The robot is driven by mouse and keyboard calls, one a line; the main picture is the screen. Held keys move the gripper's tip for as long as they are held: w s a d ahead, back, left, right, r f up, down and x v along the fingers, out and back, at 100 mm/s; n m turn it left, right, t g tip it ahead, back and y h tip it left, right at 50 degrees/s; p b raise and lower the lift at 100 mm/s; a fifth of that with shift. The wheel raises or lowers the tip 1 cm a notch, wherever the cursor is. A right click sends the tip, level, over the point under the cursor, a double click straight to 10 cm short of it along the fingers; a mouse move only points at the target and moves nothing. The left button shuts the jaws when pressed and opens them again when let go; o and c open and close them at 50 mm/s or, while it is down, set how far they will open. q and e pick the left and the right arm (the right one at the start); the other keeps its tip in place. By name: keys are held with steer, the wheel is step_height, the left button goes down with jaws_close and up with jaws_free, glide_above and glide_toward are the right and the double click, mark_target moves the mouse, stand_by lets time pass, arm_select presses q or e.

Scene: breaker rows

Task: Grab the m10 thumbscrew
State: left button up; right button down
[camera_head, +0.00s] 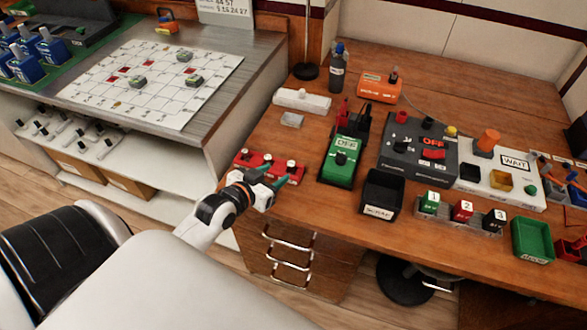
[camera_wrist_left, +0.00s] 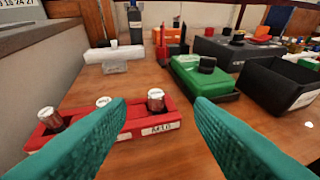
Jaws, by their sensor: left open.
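A red rack (camera_head: 263,170) near the table's left front edge holds three metal thumbscrews. In the left wrist view the rack (camera_wrist_left: 135,125) shows a left thumbscrew (camera_wrist_left: 50,118), a middle one (camera_wrist_left: 103,101) and a right one (camera_wrist_left: 155,99). The label (camera_wrist_left: 161,129) below the right thumbscrew reads M10 or M16; I cannot tell which. The other labels are hidden or unreadable. My left gripper (camera_head: 270,177) is open and empty at the rack's front. Its green fingers point toward the rack, with the right thumbscrew between them in the wrist view, apart from both.
A green box (camera_head: 340,161) and a black bin (camera_head: 381,194) stand right of the rack. A white block (camera_head: 302,101) and a dark bottle (camera_head: 337,72) stand behind. A grey panel (camera_head: 418,147) is farther right. Bare wood lies behind the rack.

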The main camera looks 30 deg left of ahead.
mark_target(290, 165)
arm_select(q)
steer(key=x, duration=0.5)
steer(key=shift+w+f, duration=0.15)
steer(key=x, duration=0.5)
steer(key=shift+a+f, duration=0.25)
steer(key=shift+f, duration=0.15)
steer(key=shift+s, duration=0.25)
jaws_close()
